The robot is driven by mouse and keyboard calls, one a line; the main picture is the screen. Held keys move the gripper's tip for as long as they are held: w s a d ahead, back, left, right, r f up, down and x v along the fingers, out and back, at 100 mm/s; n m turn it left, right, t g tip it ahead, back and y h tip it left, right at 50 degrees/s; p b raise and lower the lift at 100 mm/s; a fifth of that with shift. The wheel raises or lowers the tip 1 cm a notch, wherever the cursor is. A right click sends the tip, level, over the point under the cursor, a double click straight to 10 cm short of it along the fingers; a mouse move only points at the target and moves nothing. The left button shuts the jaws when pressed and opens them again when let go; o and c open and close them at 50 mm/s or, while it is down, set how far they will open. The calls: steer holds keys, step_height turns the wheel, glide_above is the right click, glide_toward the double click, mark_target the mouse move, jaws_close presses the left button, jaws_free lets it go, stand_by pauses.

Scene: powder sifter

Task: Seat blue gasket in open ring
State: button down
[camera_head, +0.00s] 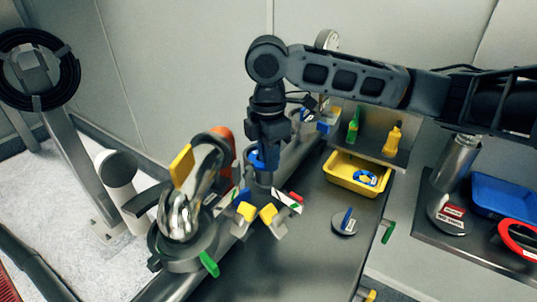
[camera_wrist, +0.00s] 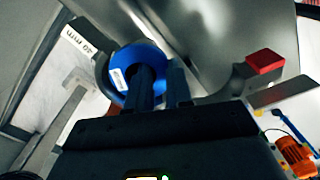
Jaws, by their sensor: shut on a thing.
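The blue gasket (camera_head: 257,161) is at my gripper (camera_head: 265,152) in the head view. In the wrist view it is a thick blue ring (camera_wrist: 140,62) with a small white label. My two dark fingers (camera_wrist: 160,85) are at its near right side, shut on its wall. Part of the gasket is hidden behind them. Below the gripper in the head view stands a grey fitting with two spread, yellow-marked pieces (camera_head: 257,213), apparently the open ring. In the wrist view dark curved pieces lie left (camera_wrist: 104,75) and right of the gasket. I cannot tell whether gasket and ring touch.
A shiny metal machine part with a yellow plate (camera_head: 181,166) stands close left of the gripper. A yellow tray (camera_head: 342,178) with a blue item, a green bottle (camera_head: 353,126) and a yellow bottle (camera_head: 393,138) are to the right. A round grey disc (camera_head: 344,228) lies on the dark bench.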

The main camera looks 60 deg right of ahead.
steer(key=c, duration=0.9)
jaws_free()
steer(key=shift+c, duration=0.2)
steer(key=shift+w+r, duration=0.1)
steer(key=shift+r, duration=3.75)
steer(key=shift+d, duration=0.1)
